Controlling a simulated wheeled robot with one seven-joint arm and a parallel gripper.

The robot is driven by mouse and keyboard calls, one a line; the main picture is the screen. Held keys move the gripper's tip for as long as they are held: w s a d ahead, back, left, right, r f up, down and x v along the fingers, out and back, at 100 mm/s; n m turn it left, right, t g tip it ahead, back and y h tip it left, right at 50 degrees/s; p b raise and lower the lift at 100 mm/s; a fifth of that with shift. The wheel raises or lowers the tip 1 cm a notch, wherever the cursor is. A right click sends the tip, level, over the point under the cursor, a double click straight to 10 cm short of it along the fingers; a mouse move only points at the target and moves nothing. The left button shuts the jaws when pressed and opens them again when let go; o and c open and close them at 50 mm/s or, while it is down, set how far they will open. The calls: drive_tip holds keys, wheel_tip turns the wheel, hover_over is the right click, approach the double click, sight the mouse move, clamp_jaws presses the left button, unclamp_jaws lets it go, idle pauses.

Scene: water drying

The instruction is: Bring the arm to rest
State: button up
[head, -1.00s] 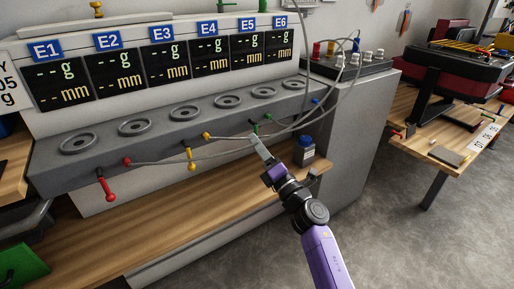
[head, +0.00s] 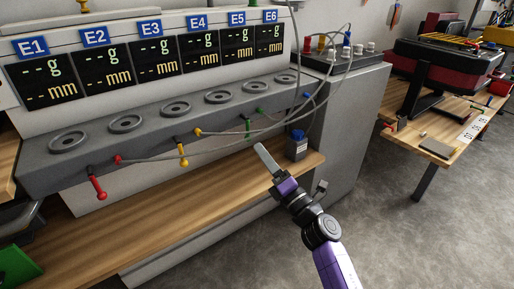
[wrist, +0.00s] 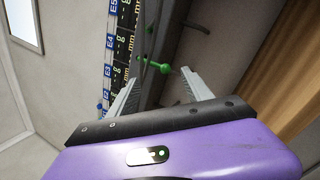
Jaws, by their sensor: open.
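My gripper (head: 290,166) is open and empty, held in front of the right part of the wooden bench shelf. Its purple and black arm rises from the lower right of the head view. In the wrist view the two grey fingers (wrist: 160,88) stand apart. A green-knobbed plug (wrist: 163,68) shows between and beyond them; I see no contact. In the head view the green plug (head: 248,127) hangs on the grey panel, behind and left of the fingers.
The grey panel (head: 60,170) carries several round pans and red and yellow plugs with cables. The wooden shelf (head: 150,225) is mostly bare. Open floor (head: 430,240) lies to the right.

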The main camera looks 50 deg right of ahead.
drive_tip(key=shift+s+a+f, duration=0.1)
drive_tip(key=shift+s+f, duration=0.1)
drive_tip(key=shift+s, duration=0.35)
